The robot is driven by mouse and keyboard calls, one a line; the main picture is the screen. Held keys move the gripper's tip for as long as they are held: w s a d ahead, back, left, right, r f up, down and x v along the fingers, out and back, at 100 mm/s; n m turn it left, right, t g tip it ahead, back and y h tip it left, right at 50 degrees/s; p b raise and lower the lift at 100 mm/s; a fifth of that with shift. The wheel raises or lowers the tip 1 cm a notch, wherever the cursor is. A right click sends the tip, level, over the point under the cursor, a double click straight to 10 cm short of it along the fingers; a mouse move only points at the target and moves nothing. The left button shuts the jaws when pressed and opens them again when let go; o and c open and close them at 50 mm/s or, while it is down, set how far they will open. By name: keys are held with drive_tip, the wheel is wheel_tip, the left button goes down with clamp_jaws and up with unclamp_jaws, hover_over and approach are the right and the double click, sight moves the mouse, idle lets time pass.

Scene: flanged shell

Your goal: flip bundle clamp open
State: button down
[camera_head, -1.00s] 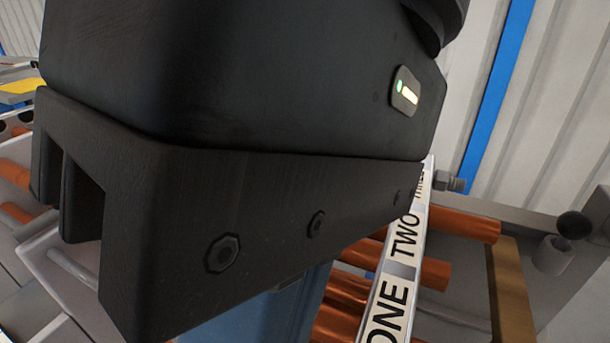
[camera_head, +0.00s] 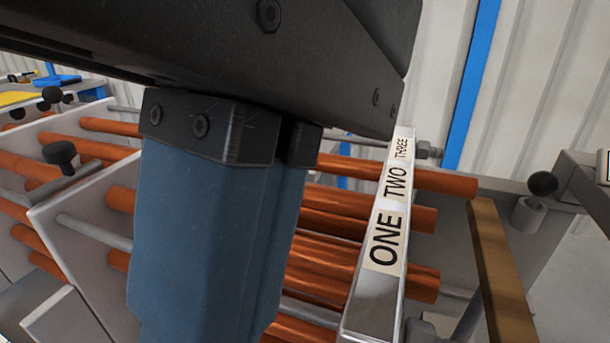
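A pale metal bar (camera_head: 375,303) labelled ONE, TWO and THREE runs from the lower middle up and away over copper tubes (camera_head: 325,275). I cannot tell for sure whether this bar is the bundle clamp. My gripper (camera_head: 220,290), with a black body and blue fingers, points down just left of the bar and fills much of the view. The fingers overlap, and their tips are hidden or cut off at the bottom. I cannot tell whether they are open, or whether they touch anything. The fingers hide part of the tubes behind them.
Grey plates (camera_head: 80,225) with rods and a black knob (camera_head: 60,153) stand at left. A brown strip (camera_head: 500,275) and a grey frame with another black knob (camera_head: 542,184) are at right. A corrugated wall (camera_head: 545,90) with a blue post stands behind.

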drive_tip(key=shift+s+f, duration=0.15)
drive_tip(key=shift+s, duration=0.1)
